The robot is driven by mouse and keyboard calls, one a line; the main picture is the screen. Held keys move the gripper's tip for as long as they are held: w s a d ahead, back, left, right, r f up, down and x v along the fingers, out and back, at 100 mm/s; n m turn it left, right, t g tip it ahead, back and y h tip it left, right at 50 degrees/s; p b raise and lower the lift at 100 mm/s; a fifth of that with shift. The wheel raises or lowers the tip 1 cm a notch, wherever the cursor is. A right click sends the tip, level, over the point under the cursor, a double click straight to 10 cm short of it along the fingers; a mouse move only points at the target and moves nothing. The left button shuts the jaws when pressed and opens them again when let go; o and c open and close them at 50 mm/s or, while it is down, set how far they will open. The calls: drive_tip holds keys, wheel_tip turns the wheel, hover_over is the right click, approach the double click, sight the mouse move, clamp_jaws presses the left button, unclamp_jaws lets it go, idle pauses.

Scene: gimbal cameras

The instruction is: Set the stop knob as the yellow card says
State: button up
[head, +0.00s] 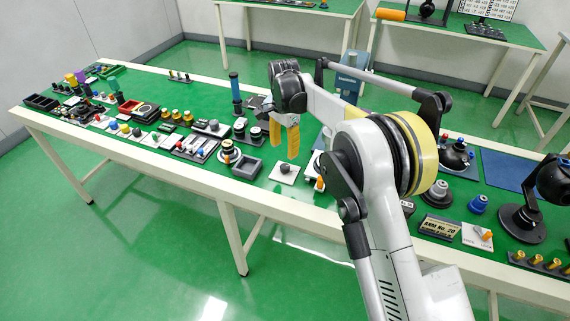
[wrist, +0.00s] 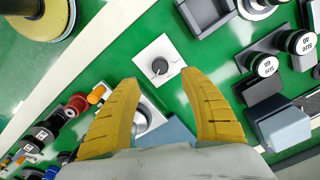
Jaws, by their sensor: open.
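A dark round knob (wrist: 160,67) sits on a square white plate (wrist: 148,52) with small marks beside the knob, too small to read. In the head view the same white plate (head: 283,179) lies near the table's front edge. My gripper (head: 284,157) has two yellow fingers, open and empty, above and just behind this plate. In the wrist view my gripper (wrist: 160,80) has its fingertips either side of the knob, apart from it. I cannot make out a yellow card for certain; a pale yellowish nameplate (head: 440,227) reading "ARM No. 20" stands to the right.
A grey open tray (head: 247,167) lies just left of the plate. Black-based knobs (wrist: 265,65) and a grey-blue block (wrist: 283,127) stand close by on the right in the wrist view. A white-based device (wrist: 148,117) lies under the fingers. Many small fixtures crowd the table.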

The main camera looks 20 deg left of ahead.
sight(284, 166)
wheel_tip(284, 166, down, 9)
drive_tip(key=b, duration=0.3)
drive_tip(key=shift+f, duration=0.1)
clamp_jaws()
